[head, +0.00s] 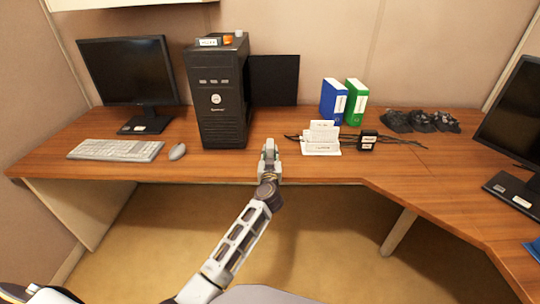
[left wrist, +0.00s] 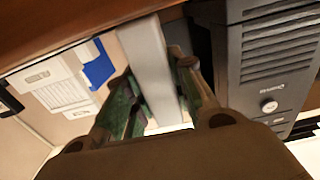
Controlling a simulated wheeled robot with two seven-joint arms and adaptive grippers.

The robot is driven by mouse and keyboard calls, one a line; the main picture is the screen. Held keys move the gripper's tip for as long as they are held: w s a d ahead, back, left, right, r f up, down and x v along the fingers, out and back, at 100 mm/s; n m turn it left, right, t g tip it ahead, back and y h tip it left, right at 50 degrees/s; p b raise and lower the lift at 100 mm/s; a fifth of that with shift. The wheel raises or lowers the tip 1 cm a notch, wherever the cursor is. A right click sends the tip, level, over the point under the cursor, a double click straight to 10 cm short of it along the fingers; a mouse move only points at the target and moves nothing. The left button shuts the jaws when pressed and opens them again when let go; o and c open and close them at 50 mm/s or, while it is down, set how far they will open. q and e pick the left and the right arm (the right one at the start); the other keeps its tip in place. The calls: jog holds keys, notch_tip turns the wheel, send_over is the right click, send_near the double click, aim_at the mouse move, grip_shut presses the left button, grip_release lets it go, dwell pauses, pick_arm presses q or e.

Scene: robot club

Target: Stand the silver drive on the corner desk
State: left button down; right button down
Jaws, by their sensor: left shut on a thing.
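The silver drive (left wrist: 150,65) is a long, flat-sided grey block between the fingers of my left gripper (left wrist: 154,78) in the left wrist view. The fingers are shut on its two sides. In the head view my left gripper (head: 268,160) is over the front edge of the wooden corner desk (head: 440,180), right of the black computer tower. The drive is hard to tell from the gripper there. I cannot tell whether the drive touches the desk. My right gripper is not in view.
A white labelled stand (head: 322,146), a small black box (head: 367,140), cables, and blue (head: 333,101) and green (head: 355,101) binders stand right. The desk's right front is bare.

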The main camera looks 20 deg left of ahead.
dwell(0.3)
pick_arm(q)
jog(key=c, duration=1.2)
grip_release()
jog(key=shift+f, duration=0.1)
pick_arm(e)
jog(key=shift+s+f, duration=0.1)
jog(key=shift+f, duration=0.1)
pick_arm(q)
jog(key=shift+s, duration=0.15)
jog(key=shift+s+d, duration=0.15)
jog(key=shift+s, duration=0.1)
jog(key=shift+s+p, duration=0.3)
jog(key=shift+s, duration=0.05)
jog(key=p+v, duration=0.1)
jog(key=v, duration=0.2)
jog(key=shift+d, duration=0.1)
jog(key=p+v, duration=0.1)
jog(key=v, duration=0.6)
jog(key=shift+s+p, duration=0.25)
jog(key=shift+p, duration=0.1)
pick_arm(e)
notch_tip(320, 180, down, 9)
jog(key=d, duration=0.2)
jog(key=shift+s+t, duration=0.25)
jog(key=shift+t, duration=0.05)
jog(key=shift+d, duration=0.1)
